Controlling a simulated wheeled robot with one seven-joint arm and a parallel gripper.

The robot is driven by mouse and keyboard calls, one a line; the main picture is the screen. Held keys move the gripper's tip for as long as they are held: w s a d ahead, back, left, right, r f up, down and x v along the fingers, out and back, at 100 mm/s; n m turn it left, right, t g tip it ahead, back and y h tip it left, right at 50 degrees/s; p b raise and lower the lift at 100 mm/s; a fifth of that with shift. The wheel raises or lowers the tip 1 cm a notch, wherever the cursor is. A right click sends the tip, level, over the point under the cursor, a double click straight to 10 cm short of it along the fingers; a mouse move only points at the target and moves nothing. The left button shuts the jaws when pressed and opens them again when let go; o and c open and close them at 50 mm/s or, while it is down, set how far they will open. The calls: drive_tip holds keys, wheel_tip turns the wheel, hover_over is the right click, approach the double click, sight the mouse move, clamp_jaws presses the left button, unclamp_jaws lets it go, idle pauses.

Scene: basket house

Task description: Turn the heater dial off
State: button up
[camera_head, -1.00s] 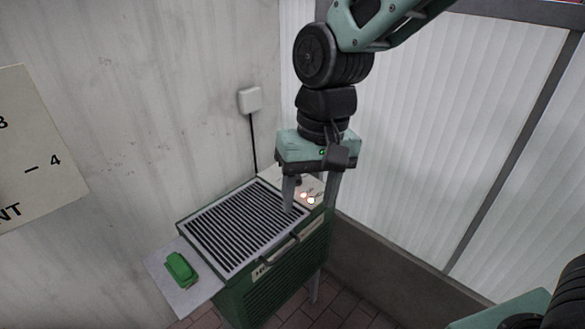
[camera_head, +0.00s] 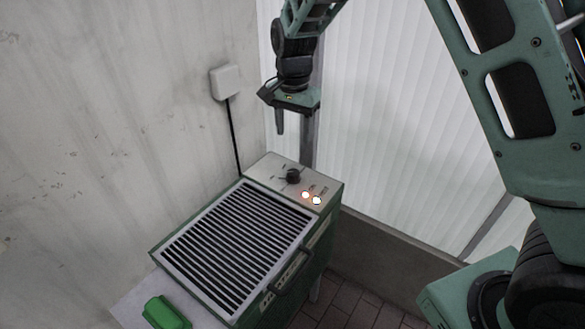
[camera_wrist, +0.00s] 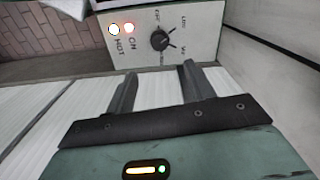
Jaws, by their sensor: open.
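The heater (camera_head: 320,235) is a green box with a dark slatted grille. The heater dial (camera_head: 293,176) is a black knob on its pale control panel. It also shows in the wrist view (camera_wrist: 160,40), with marks around it; I cannot tell surely which mark it points at. Two indicator lights (camera_head: 311,198) beside it glow, labelled ON and HOT in the wrist view. My gripper (camera_wrist: 158,78) is open and empty, its fingers apart from the dial. In the head view my gripper (camera_head: 292,126) hangs above and behind the panel, near the translucent wall.
A green object (camera_head: 165,312) lies on the pale side shelf (camera_head: 128,303) at the heater's left. A white wall box (camera_head: 226,81) with a black cable is on the left wall. A translucent panel wall (camera_head: 385,120) stands close behind my gripper. Brick floor shows beside the heater.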

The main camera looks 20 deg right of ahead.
sight(294, 172)
wheel_tip(294, 172, down, 13)
drive_tip(key=shift+r+b, duration=0.15)
drive_tip(key=shift+b, duration=0.15)
drive_tip(key=c, duration=1)
